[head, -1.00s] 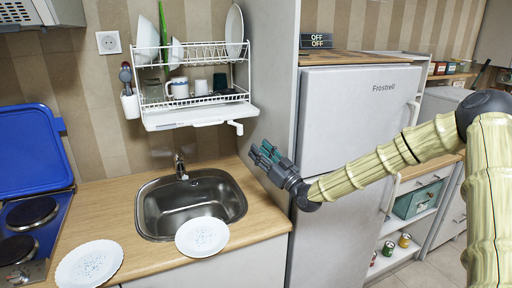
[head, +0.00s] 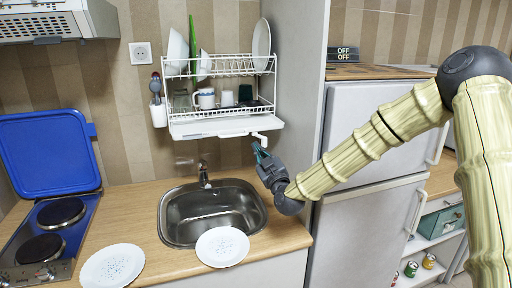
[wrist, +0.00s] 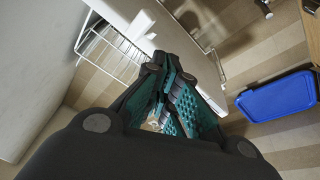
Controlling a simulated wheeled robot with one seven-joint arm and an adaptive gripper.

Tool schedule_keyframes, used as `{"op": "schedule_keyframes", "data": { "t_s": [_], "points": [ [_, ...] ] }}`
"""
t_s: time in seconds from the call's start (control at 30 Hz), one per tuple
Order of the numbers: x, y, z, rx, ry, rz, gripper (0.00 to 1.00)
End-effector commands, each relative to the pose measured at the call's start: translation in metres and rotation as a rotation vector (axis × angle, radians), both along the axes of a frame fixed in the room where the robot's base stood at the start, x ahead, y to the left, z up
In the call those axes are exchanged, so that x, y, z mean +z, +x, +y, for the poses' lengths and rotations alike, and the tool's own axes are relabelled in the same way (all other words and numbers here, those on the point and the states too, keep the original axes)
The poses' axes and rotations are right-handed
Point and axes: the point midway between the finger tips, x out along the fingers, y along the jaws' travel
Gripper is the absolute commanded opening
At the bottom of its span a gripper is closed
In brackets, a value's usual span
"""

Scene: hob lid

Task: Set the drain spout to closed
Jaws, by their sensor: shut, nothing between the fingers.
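The drain spout (head: 260,137) is a small white bent piece at the right end of the drip tray (head: 225,127) under the dish rack (head: 222,68). It sticks out to the right, toward the tall side panel. My gripper (head: 259,152) is just below the spout in the head view, its fingers pointing up and left; whether it touches the spout cannot be told. In the wrist view the teal fingers (wrist: 166,72) are together and hold nothing. A small white piece beyond the fingertips there (wrist: 140,24) looks like the spout, partly behind the fingers.
The sink (head: 212,208) with its tap (head: 204,174) lies below the rack. A plate (head: 222,247) overlaps the sink's front edge, and another plate (head: 112,266) lies left. The hob (head: 45,235) has its blue lid (head: 46,153) raised. The fridge (head: 365,130) stands right.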

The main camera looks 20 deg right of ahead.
Motion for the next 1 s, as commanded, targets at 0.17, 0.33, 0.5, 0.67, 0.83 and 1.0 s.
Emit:
{"op": "schedule_keyframes", "data": {
  "t_s": [0.17, 0.33, 0.5, 0.67, 0.83, 1.0],
  "points": [
    [0.007, -0.003, 0.029, -0.142, -0.217, 0.053, 0.0],
    [0.008, -0.012, 0.049, -0.28, -0.445, 0.125, 0.0],
    [0.006, -0.029, 0.064, -0.409, -0.689, 0.212, 0.0],
    [0.002, -0.047, 0.072, -0.506, -0.894, 0.3, 0.0],
    [-0.001, -0.061, 0.074, -0.566, -1.024, 0.361, 0.0],
    [-0.001, -0.061, 0.073, -0.581, -1.06, 0.381, 0.0]
  ]
}}
